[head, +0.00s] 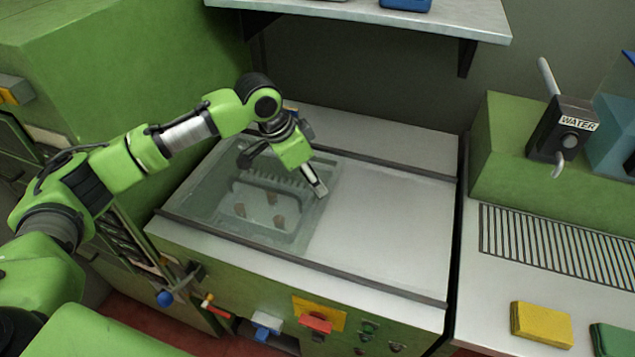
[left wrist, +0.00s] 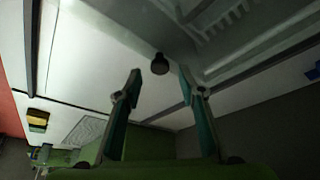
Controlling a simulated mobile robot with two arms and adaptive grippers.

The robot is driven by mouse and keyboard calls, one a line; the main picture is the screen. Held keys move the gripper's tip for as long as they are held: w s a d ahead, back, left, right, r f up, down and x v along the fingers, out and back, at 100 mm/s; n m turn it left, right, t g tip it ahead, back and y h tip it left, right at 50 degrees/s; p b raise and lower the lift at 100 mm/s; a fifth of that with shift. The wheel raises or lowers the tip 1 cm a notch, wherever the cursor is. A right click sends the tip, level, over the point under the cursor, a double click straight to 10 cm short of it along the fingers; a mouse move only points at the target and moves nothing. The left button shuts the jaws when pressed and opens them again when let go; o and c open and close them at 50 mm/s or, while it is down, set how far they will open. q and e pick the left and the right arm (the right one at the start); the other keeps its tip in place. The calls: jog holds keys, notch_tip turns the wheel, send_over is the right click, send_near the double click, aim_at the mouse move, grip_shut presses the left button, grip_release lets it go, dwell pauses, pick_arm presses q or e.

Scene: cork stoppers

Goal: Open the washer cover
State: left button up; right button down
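The washer cover (head: 317,222) is a clear sheet lying between two dark rails, over the left half of the washer top. Through it I see a rack (head: 240,222) with brown cork stoppers (head: 279,221). In the left wrist view the cover (left wrist: 237,62) carries a dark round knob (left wrist: 160,63). The knob is hidden in the head view. My left gripper (head: 283,173) is above the cover. In the left wrist view my left gripper (left wrist: 159,78) is open, its fingers apart with the knob showing between the tips; I cannot tell any contact. My right gripper is not in view.
The white right half of the washer top (head: 385,225) is bare. A shelf (head: 440,18) hangs above the back. To the right are a water tap (head: 565,140), a drain grille (head: 555,245) and a yellow sponge (head: 541,324). A green cabinet (head: 130,70) stands at left.

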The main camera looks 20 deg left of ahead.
pick_arm(q)
jog(key=shift+x, duration=1.5)
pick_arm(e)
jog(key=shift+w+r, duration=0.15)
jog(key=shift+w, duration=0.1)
pick_arm(q)
jog(key=shift+c, duration=0.3)
